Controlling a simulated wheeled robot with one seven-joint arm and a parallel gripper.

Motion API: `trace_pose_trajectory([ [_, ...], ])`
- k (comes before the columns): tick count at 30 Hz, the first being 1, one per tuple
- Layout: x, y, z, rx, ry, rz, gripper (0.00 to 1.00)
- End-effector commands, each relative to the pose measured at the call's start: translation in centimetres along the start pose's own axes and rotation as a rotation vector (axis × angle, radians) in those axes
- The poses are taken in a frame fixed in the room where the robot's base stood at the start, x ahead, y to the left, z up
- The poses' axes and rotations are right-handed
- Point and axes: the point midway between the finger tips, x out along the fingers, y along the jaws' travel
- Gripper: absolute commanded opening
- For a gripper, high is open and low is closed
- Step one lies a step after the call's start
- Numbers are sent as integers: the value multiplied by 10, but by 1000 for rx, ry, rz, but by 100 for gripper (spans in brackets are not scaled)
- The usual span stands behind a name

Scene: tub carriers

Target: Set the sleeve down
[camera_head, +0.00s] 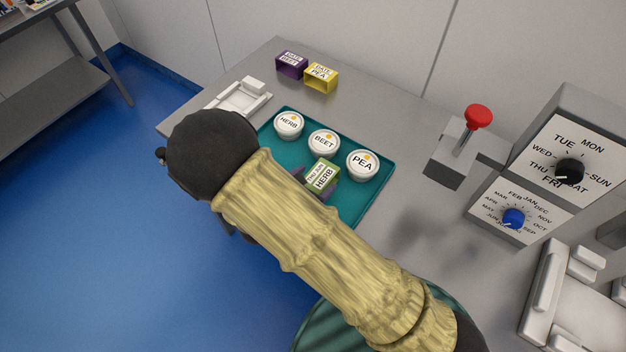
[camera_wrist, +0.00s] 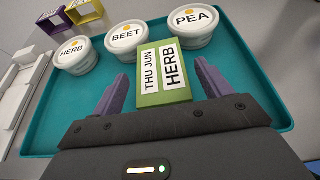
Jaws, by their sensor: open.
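The green sleeve (camera_wrist: 163,75), with labels reading "THU JUN" and "HERB", is on or just above the teal tray, between my gripper's fingers. It also shows in the head view (camera_head: 322,177). My gripper (camera_wrist: 160,92) is open, with a purple finger on each side of the sleeve and a visible gap at each side. In the head view my arm hides most of the gripper. The teal tray (camera_head: 366,203) lies on the grey bench. White tubs labelled HERB (camera_head: 289,124), BEET (camera_head: 324,143) and PEA (camera_head: 362,164) stand in a row on it, behind the sleeve.
A purple BEET sleeve (camera_head: 291,65) and a yellow PEA sleeve (camera_head: 321,77) stand at the back of the bench. A white carrier (camera_head: 240,97) sits left of the tray. A red-knobbed lever (camera_head: 478,118) and dial boxes (camera_head: 570,150) stand at the right.

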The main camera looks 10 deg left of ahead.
Motion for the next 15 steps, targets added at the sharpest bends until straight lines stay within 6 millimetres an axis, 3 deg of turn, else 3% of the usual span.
trace_pose_trajectory([
  [5,-9,1,2,1,1,2,77],
  [15,-72,1,2,2,1,3,77],
])
